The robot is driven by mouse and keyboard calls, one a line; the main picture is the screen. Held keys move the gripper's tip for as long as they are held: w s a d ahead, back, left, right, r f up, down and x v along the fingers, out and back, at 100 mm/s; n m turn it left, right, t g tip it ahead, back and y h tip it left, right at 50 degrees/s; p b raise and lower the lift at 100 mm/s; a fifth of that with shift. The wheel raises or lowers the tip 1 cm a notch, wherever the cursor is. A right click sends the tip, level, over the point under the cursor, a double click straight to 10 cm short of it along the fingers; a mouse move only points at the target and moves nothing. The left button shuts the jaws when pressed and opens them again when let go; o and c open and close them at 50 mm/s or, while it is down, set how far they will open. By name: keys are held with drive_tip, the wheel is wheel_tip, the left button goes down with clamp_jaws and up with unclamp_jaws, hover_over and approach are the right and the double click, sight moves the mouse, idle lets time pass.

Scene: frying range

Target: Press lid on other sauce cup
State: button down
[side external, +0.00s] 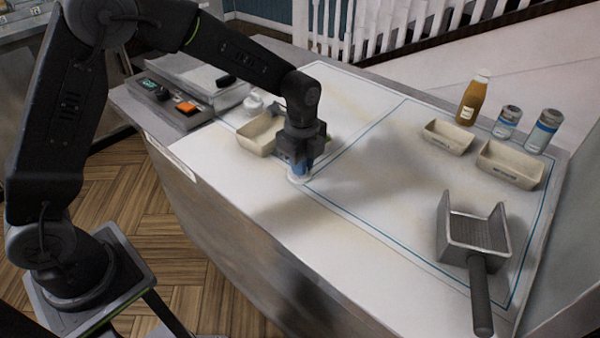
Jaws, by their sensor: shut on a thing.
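My gripper (304,168) points down over the white counter, its blue fingertips at a small round white piece, seemingly the lid (299,179). The fingers are shut on it. It is low at the counter, by the blue line; a sauce cup under it cannot be made out from here. A second small white round item, likely a sauce cup (254,104), stands at the back left behind a cream tray (254,143). My wrist hides part of that tray.
Two cream trays (447,138) stand at the back right, near an amber bottle (473,100) and two blue-labelled shakers (507,122). A metal scoop (474,232) lies at the right front. A control box (165,98) sits at the left. The middle counter is clear.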

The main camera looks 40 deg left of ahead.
drive_tip(key=shift+r, duration=0.15)
drive_tip(key=shift+r, duration=2.4)
drive_tip(key=w+a+r, duration=0.2)
drive_tip(key=w+r, duration=0.4)
drive_tip(key=w, duration=0.4)
drive_tip(key=shift+a+f, duration=0.1)
drive_tip(key=shift+f, duration=3.15)
drive_tip(key=shift+f, duration=0.15)
